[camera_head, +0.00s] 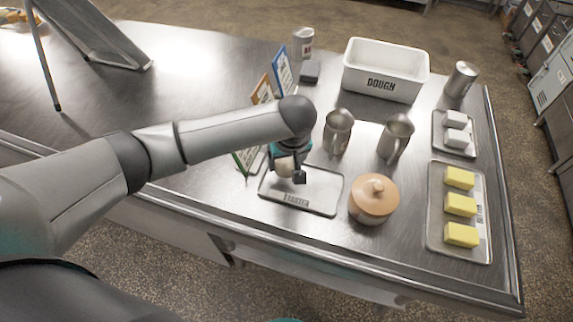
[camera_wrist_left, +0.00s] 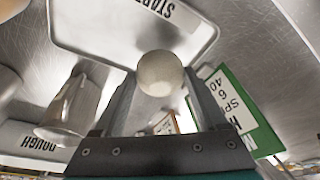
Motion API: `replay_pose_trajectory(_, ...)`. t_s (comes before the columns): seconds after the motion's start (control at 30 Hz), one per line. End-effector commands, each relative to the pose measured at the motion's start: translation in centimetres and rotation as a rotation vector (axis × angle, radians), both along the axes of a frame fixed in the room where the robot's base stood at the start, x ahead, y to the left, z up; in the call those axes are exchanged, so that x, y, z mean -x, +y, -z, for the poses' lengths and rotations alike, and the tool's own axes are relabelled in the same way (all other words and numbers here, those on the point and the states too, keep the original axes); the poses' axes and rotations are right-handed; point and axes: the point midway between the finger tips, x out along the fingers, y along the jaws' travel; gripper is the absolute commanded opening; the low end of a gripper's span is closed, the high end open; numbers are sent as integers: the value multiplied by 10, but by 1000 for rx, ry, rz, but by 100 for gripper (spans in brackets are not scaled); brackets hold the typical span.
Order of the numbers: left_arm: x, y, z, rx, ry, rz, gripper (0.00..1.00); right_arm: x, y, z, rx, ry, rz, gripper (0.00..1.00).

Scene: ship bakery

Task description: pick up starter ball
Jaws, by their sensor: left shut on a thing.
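The starter ball (camera_wrist_left: 160,73) is a pale, round lump held between the fingertips of my left gripper (camera_wrist_left: 158,85) in the left wrist view. In the head view the ball (camera_head: 284,167) shows partly beside the fingers of the left gripper (camera_head: 291,172), over the tray marked STARTER (camera_head: 318,203). The tray's rim also shows in the left wrist view (camera_wrist_left: 92,55). I cannot tell how far above the tray the ball is. My right gripper is in neither view.
A lidded pot (camera_head: 373,203) stands right of the tray, with two metal jugs (camera_head: 337,133) (camera_head: 395,140) behind. A white DOUGH tub (camera_head: 384,85) stands at the back. Upright cards (camera_head: 283,70) stand behind my arm. Yellow blocks lie on a tray (camera_head: 437,232) at right.

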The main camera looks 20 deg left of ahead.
Motion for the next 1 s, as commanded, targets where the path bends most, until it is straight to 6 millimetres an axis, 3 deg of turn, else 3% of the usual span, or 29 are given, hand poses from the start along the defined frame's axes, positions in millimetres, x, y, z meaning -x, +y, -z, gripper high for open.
replay_pose_trajectory(0.5, -2, -1, -139, 3, -5, 1, 15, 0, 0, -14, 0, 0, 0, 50)
replay_pose_trajectory(0.7, -1, -1, -168, 3, -3, 1, 15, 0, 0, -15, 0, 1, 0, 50)
replay_pose_trajectory(1.0, 0, 0, -176, 1, -1, 0, 15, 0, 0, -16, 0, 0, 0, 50)
